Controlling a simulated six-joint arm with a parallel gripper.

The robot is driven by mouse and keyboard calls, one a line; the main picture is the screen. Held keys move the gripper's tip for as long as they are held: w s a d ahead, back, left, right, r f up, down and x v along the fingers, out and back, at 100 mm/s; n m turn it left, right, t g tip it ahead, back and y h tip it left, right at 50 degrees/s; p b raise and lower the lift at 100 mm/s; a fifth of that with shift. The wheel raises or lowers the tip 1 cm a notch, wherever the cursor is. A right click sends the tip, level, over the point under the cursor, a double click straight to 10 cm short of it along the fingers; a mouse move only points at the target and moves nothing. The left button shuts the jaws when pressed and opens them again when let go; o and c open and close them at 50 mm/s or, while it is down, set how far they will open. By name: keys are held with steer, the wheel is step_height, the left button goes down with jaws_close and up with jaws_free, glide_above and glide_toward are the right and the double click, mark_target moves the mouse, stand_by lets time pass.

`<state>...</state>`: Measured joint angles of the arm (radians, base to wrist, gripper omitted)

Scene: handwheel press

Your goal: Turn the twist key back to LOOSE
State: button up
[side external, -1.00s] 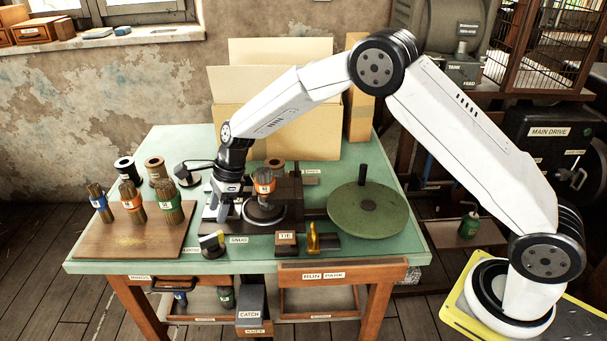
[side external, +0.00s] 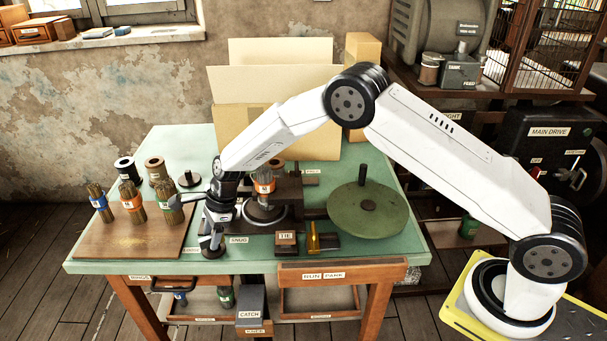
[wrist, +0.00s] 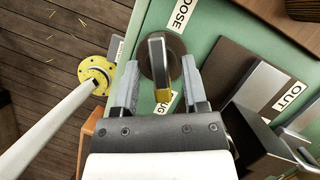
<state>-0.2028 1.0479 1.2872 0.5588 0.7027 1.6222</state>
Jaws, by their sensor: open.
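The twist key (wrist: 157,62) shows in the wrist view as a dark bar with a yellow end on a round brown base. Its yellow end points down the picture, beside the partly hidden SNUG label (wrist: 165,104). The partly cut-off LOOSE label (wrist: 180,14) lies at the top, right of the key. My gripper (wrist: 159,75) is open, one finger on each side of the key, with gaps visible on both sides. In the side view my gripper (side external: 213,243) points down over the key at the table's front, hiding most of it.
The press (side external: 266,208) with an orange-banded brush bundle stands right of my gripper. A wooden board (side external: 115,240) with several brush bundles lies left. The TIE block (side external: 286,240) and green disc (side external: 368,210) are further right. An OUT label (wrist: 290,97) shows in the wrist view.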

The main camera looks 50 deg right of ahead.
steer(key=shift+f, duration=0.1)
jaws_close()
steer(key=shift+n, duration=0.5)
steer(key=n+g, duration=0.1)
steer(key=n, duration=0.2)
steer(key=shift+w+n+g, duration=0.1)
steer(key=shift+n+g, duration=0.2)
steer(key=shift+g, duration=0.1)
steer(key=n, duration=0.2)
steer(key=n+g, duration=0.1)
steer(key=n, duration=0.1)
steer(key=shift+n+g+h, duration=0.3)
steer(key=n+g+h, duration=0.1)
steer(key=n, duration=0.3)
steer(key=shift+w, duration=0.1)
steer(key=n, duration=0.2)
steer(key=n+g+h, duration=0.1)
steer(key=n, duration=0.1)
steer(key=shift+a+n+h, duration=0.1)
steer(key=shift+n+h, duration=0.5)
steer(key=shift+n, duration=0.3)
